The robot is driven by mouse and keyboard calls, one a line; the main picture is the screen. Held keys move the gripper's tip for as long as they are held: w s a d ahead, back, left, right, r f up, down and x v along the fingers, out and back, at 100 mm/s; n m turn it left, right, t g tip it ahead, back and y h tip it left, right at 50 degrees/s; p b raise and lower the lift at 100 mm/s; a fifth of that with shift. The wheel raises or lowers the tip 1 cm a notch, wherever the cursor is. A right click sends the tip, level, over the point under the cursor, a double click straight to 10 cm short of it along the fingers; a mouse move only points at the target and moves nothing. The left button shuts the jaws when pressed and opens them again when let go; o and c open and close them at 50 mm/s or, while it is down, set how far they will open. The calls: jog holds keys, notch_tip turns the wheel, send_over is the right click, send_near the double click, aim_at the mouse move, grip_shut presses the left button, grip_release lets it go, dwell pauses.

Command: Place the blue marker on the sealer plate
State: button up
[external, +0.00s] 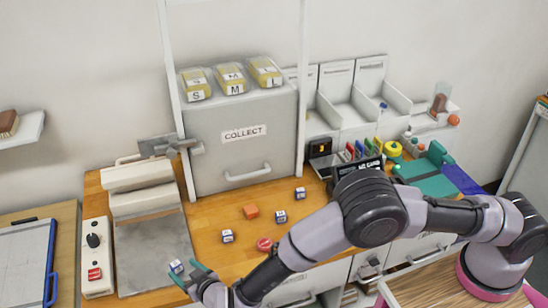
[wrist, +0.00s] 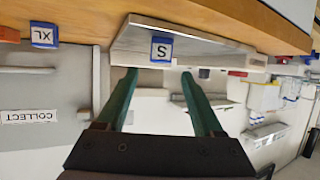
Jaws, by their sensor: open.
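A blue-and-white cube marked S (wrist: 161,49) sits on the pale sealer plate (wrist: 205,48) in the wrist view. In the external view the cube (external: 176,267) is near the front right of the grey sealer plate (external: 140,246), below the white sealer bar. My gripper (external: 190,274) is at the plate's right front edge, right beside the cube. In the wrist view its two green fingers (wrist: 158,74) are apart, with nothing between the tips; the cube is just beyond them. Whether the fingers touch the cube is unclear.
Several similar cubes, one marked XL (wrist: 43,35), an orange block (external: 250,211) and a red round item (external: 264,244) lie on the wooden counter (external: 215,215). The COLLECT cabinet (external: 240,150) stands behind. A switch box (external: 96,258) is left of the plate.

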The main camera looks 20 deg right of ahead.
jog(key=shift+v, duration=1.35)
